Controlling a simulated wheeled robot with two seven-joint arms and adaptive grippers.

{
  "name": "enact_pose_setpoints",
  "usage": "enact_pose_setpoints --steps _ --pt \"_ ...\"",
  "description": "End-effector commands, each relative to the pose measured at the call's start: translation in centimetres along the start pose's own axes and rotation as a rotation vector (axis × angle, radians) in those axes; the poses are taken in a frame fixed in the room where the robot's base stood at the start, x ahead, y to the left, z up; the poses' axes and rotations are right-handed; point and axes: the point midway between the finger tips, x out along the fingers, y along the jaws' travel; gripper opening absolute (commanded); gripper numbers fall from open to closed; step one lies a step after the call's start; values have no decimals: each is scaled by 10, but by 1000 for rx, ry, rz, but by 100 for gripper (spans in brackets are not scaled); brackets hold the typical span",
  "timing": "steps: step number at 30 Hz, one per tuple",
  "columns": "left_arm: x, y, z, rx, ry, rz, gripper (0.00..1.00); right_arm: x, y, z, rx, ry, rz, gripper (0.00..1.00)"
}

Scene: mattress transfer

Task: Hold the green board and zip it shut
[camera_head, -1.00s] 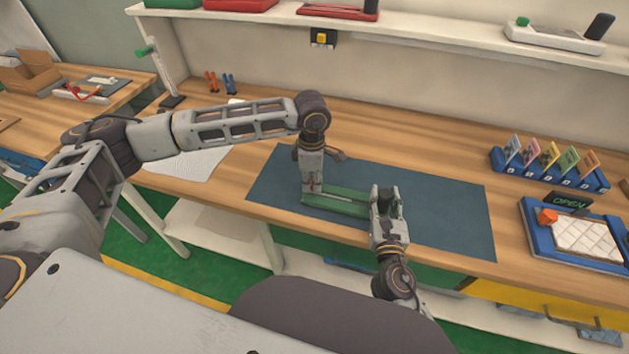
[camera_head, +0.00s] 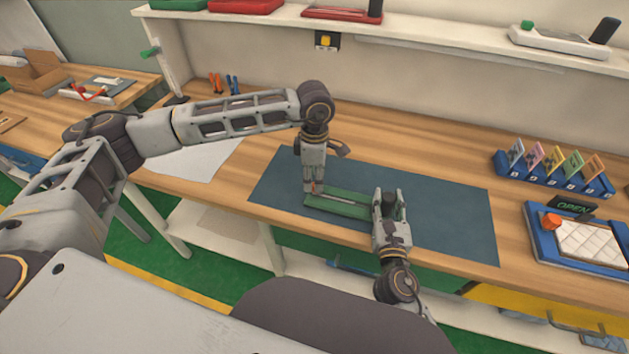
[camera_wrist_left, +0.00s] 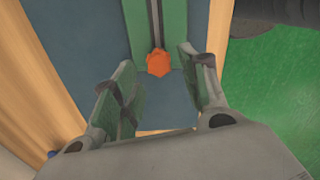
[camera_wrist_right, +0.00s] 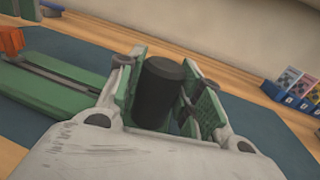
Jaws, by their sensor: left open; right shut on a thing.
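The green board (camera_head: 345,206) lies on the dark blue mat, with a grey zip track along its middle. An orange zip pull (camera_wrist_left: 158,62) sits on the track at the board's left end. My left gripper (camera_head: 314,190) is above that end, and its open fingers (camera_wrist_left: 160,85) stand on either side of the pull, apart from it. A black upright post (camera_wrist_right: 158,92) stands at the board's right end. My right gripper (camera_head: 390,203) is shut on this post; its fingers (camera_wrist_right: 160,85) flank it. The right gripper hides much of that end in the head view.
The blue mat (camera_head: 455,222) is clear right of the board. A blue rack (camera_head: 555,177) of coloured cards and a blue-framed tray (camera_head: 545,250) with an OPEN sign (camera_head: 573,207) stand at the right. A white shelf (camera_head: 440,40) runs along the back.

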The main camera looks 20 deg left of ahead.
Motion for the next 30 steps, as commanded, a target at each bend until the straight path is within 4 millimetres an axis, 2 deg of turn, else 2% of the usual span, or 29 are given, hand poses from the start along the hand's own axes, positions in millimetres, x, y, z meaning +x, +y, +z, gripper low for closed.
enact_pose_setpoints --steps 12,18,30 --pt "-62 1 0 -1 0 3 44 0 0 1 1 -2 0 0" --pt "-84 1 0 -2 0 2 44 0 0 1 1 -2 0 0" --pt "-93 0 0 -1 1 0 44 0 0 1 1 -2 0 0"
